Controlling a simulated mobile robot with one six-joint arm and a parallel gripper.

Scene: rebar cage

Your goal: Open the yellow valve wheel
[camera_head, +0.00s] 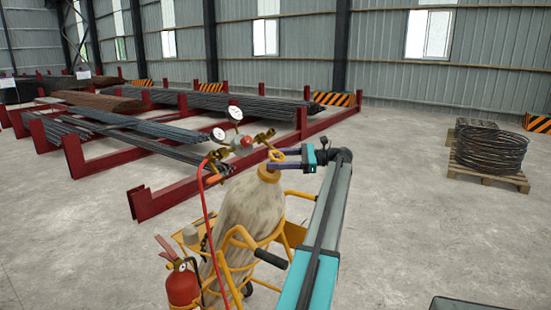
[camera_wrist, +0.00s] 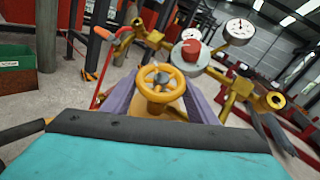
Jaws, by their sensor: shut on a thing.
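The yellow valve wheel (camera_wrist: 161,83) sits on top of the gas cylinder, in the middle of the wrist view. In the head view the wheel (camera_head: 277,155) is small, above the beige cylinder (camera_head: 250,207). My gripper (camera_wrist: 160,82) has one purple-grey finger on each side of the wheel and is shut on it. In the head view my gripper (camera_head: 276,160) reaches in from the right at the cylinder's top. The exact finger contact is partly hidden by the wheel.
A regulator with two gauges (camera_head: 227,124) and a red knob (camera_wrist: 188,52) stands just beyond the wheel. A red hose (camera_head: 203,200) hangs down. A yellow cart (camera_head: 290,232) carries the cylinder and a red extinguisher (camera_head: 183,286).

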